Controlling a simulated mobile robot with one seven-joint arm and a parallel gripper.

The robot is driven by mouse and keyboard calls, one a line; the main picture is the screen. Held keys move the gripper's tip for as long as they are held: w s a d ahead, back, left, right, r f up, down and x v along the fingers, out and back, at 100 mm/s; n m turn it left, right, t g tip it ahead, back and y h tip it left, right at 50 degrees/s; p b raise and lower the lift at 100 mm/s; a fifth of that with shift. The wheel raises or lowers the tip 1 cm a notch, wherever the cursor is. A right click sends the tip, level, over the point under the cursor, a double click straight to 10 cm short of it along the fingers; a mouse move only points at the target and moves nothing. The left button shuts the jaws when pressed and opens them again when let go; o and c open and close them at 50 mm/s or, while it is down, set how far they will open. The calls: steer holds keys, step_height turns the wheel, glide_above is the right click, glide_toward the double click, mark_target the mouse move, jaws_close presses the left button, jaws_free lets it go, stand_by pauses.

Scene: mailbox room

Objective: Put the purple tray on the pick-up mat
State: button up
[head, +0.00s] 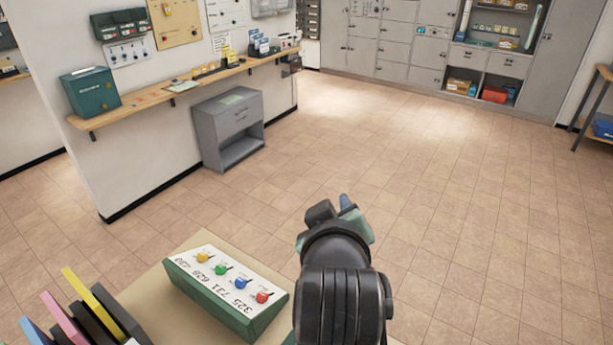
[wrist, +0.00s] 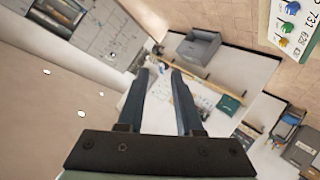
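My gripper (head: 343,208) is held up over open floor in the head view, beyond the front counter, seen from behind. In the wrist view its two dark fingers (wrist: 160,74) are apart, with only distant background between them, so it is open and empty. I cannot make out a purple tray or a pick-up mat in either view.
A green box with coloured knobs (head: 230,283) stands on the near counter (head: 150,298), left of my arm. Upright coloured folders (head: 85,310) are beside it. A grey cabinet (head: 229,128) stands below the wall shelf (head: 200,78). Lockers (head: 400,40) line the back. The middle floor is clear.

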step_height(320, 180, up, 17)
steer(key=s+a+m+t, duration=0.2)
steer(key=t, duration=0.4)
steer(key=s+a+r+m+t, duration=0.1)
steer(key=s+r+t, duration=0.3)
steer(key=r, duration=0.5)
steer(key=s+a+r+m+t+y, duration=0.1)
steer(key=s+r+t, duration=0.3)
steer(key=s+r, duration=0.4)
steer(key=shift+s+r+m, duration=0.25)
steer(key=shift+r+m, duration=0.4)
steer(key=shift+m, duration=0.25)
